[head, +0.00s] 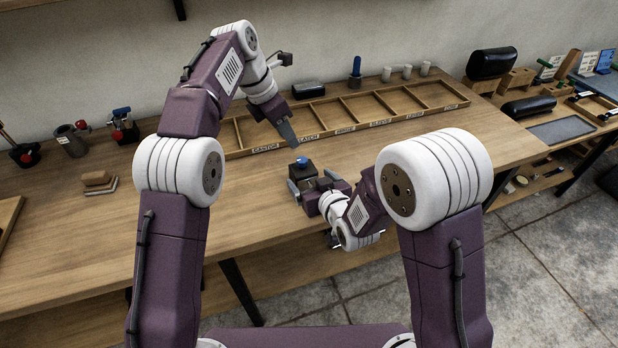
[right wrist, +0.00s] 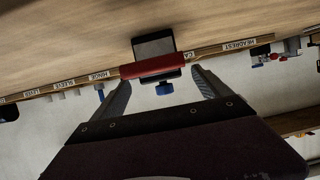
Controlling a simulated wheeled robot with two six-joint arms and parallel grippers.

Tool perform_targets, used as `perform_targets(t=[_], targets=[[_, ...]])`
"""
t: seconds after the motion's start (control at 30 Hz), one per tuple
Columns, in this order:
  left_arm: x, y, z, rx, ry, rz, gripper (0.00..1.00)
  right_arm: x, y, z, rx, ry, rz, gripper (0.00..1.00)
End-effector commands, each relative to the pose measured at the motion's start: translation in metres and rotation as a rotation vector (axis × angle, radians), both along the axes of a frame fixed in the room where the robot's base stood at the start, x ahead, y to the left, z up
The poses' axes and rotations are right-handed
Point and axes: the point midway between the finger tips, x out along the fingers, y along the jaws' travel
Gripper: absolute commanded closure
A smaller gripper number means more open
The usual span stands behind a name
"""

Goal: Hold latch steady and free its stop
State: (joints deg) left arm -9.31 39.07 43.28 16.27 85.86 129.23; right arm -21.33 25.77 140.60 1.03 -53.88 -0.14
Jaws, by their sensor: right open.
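The latch appears to be a small dark block (head: 303,172) with a blue knob (head: 302,161), on the bench in front of the long tray. In the right wrist view the dark block (right wrist: 153,45) carries a red bar (right wrist: 152,66) and the blue knob (right wrist: 164,88). My right gripper (head: 312,188) is open, its fingers spread on either side of the block, with no clear contact. My left gripper (head: 290,138) is above and behind the block, pointing down, apart from it. Its fingers overlap edge-on, so their opening is unclear. I cannot tell which part is the stop.
A long wooden tray (head: 262,147) with labelled compartments, including "CASTOR", lies behind the block. A red-and-blue device (head: 123,126) and a grey clamp-like piece (head: 71,141) stand at left. Small brown and grey pieces (head: 97,180) lie nearby.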

Motion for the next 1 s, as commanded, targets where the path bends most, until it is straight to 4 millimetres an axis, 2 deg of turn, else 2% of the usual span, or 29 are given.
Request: perform_targets(t=[0.3, 0.4, 0.53, 0.77, 0.87, 1.0], targets=[[0.000, 0.000, 0.000, 0.000, 0.000, 0.000, 0.64, 0.052, 0.019, -0.024, -0.001, -0.001, 0.002, 0.13], [0.000, 0.000, 0.000, 0.000, 0.000, 0.000, 0.64, 0.064, 0.024, -0.028, -0.001, -0.001, 0.002, 0.13], [0.000, 0.000, 0.000, 0.000, 0.000, 0.000, 0.64, 0.072, 0.027, -0.032, -0.002, 0.000, 0.002, 0.13], [0.000, 0.000, 0.000, 0.000, 0.000, 0.000, 0.64, 0.073, 0.027, -0.032, -0.001, -0.001, 0.002, 0.13], [0.000, 0.000, 0.000, 0.000, 0.000, 0.000, 0.64, 0.073, 0.027, -0.032, -0.001, -0.001, 0.002, 0.35], [0.000, 0.000, 0.000, 0.000, 0.000, 0.000, 0.64, 0.073, 0.027, -0.032, -0.001, -0.001, 0.002, 0.74]])
